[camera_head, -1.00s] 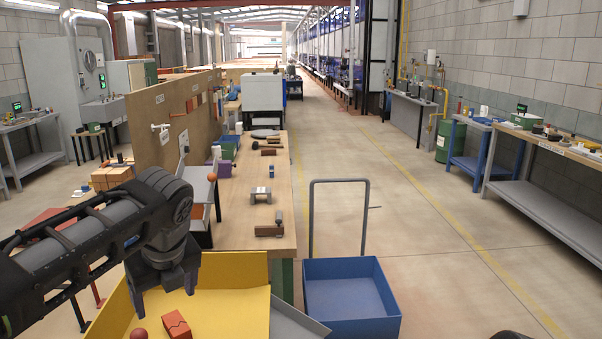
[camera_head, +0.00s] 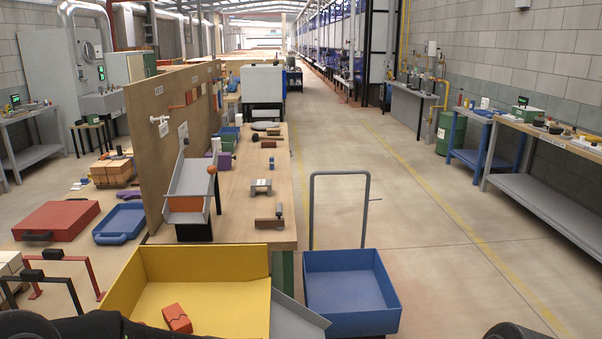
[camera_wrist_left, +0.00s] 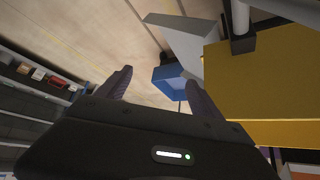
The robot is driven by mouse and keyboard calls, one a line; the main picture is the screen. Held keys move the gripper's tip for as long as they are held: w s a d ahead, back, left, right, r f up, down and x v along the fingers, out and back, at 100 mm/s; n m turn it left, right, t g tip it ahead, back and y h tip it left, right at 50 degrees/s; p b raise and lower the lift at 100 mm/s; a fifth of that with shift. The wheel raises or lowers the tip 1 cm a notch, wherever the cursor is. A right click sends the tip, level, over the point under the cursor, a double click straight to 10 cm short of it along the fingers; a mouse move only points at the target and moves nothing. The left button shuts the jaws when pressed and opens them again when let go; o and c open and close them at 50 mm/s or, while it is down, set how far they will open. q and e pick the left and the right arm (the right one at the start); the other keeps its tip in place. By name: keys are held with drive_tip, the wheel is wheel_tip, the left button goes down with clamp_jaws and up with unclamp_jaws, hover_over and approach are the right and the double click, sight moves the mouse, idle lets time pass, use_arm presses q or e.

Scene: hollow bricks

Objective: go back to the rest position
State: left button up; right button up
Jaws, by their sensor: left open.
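My left gripper (camera_wrist_left: 158,84) shows in the left wrist view with its two dark fingers apart and nothing between them. The gripper is out of the head view, where only dark arm parts show along the bottom left edge. An orange-red brick (camera_head: 177,318) with a jagged dark line lies in the yellow bin (camera_head: 205,258). The yellow bin also shows at the right of the left wrist view (camera_wrist_left: 265,85), apart from the fingers. My right gripper is not in view.
A blue box (camera_head: 350,275) with a grey handle stands right of the yellow bin. A grey chute (camera_head: 297,322) sits between them. A workbench (camera_head: 255,215) with tools and a panel (camera_head: 172,130) stands beyond. The floor to the right is open.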

use_arm(q)
drive_tip(key=s+a+f+n+g, duration=0.1)
drive_tip(key=s+f+n, duration=0.3)
drive_tip(key=s+f, duration=0.7)
drive_tip(key=s+a+f+n+g, duration=0.1)
drive_tip(key=s+f+n+g, duration=0.3)
drive_tip(key=s+f, duration=0.8)
drive_tip(key=s+n, duration=0.1)
drive_tip(key=s, duration=0.3)
drive_tip(key=shift+s+a, duration=0.25)
